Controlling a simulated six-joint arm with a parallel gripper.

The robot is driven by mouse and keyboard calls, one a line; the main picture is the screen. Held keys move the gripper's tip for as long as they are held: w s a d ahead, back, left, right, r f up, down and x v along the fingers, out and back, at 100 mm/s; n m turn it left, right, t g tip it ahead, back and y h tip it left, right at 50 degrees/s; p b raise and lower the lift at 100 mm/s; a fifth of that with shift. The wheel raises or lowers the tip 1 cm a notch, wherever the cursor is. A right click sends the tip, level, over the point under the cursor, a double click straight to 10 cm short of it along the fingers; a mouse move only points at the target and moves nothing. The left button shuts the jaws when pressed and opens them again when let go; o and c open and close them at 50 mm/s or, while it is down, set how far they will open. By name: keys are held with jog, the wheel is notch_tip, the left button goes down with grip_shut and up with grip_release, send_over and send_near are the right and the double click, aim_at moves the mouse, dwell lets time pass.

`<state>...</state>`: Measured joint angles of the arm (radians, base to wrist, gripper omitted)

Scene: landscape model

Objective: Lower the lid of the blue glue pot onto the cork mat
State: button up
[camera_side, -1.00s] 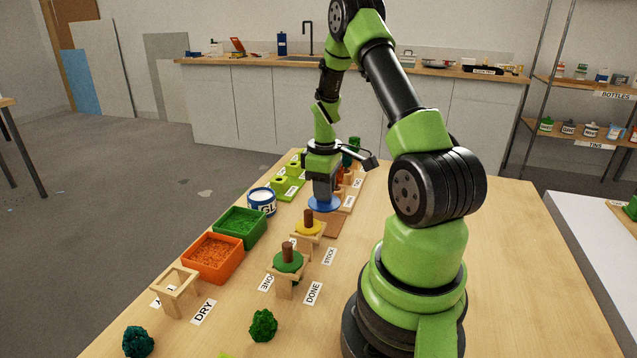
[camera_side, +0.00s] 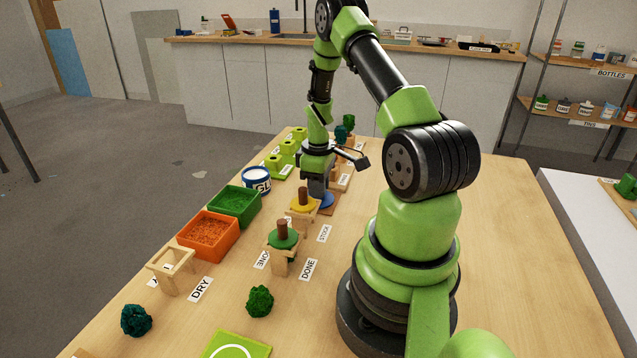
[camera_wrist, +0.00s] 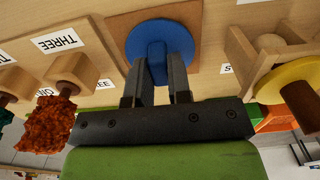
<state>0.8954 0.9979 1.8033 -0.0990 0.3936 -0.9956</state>
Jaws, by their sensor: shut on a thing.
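My gripper (camera_side: 320,186) is shut on the knob of the blue lid (camera_wrist: 134,42), with one finger on each side of it in the wrist view (camera_wrist: 157,66). The lid is flat and round and looks level. The brown square cork mat (camera_wrist: 116,22) shows around it, so the lid is over the mat. In the side view the lid is at or very near the mat; I cannot tell whether it touches. The blue glue pot (camera_side: 257,184) stands open to the left, with white glue showing and part of a label.
A wooden stand with a yellow disc (camera_side: 303,206) is close in front of the mat. A green-topped stand (camera_side: 282,241), green tray (camera_side: 234,201) and orange tray (camera_side: 208,232) are nearer. Wooden holders with foliage clumps are behind. The table's right side is clear.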

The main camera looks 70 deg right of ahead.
dwell(0.4)
jog(key=o, duration=0.8)
jog(key=shift+r, duration=3.5)
